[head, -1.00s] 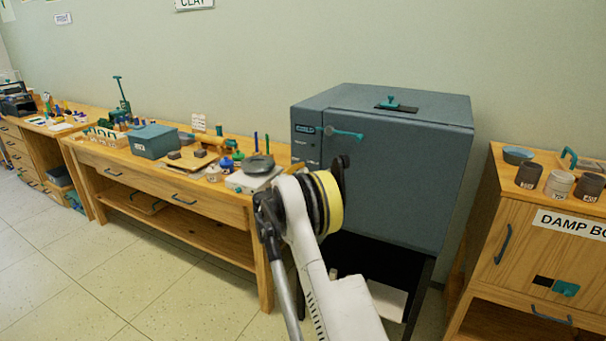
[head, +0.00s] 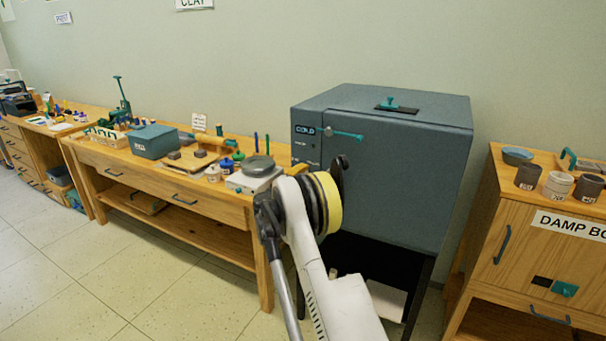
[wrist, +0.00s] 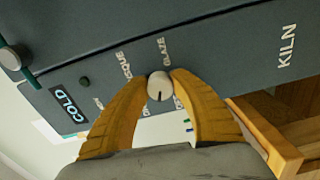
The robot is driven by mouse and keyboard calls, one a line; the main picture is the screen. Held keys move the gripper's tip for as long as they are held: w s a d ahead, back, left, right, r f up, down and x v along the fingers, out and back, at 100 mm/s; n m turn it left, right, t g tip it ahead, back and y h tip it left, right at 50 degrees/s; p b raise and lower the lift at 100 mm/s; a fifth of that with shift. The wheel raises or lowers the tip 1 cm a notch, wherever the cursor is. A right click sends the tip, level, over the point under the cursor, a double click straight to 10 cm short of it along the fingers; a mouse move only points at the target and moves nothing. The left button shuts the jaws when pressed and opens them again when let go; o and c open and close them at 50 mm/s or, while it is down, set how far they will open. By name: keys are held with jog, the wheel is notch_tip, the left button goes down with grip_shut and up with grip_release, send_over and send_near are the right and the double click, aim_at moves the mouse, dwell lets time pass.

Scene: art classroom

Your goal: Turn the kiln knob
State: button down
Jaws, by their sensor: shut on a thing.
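The kiln (head: 400,185) is a blue-grey box on a dark stand. Its small white round knob (wrist: 159,86) shows in the wrist view, with a dark mark pointing toward the bottom of the picture. My gripper (wrist: 160,83) is shut on the knob, one orange-brown finger on each side. The labels GLAZE and BISQUE lie above the knob; other labels are partly hidden by the fingers. A display (wrist: 67,104) reads COLD.
A teal door handle (head: 343,134) sticks out from the kiln front near the display. A wooden workbench (head: 225,191) with pottery tools stands to the left. A wooden damp box cabinet (head: 520,250) stands close on the right. The floor at left is clear.

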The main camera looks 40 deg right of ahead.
jog(key=m, duration=0.5)
jog(key=shift+m, duration=0.3)
dwell(0.4)
jog(key=c, duration=1.1)
grip_release()
jog(key=v, duration=1.2)
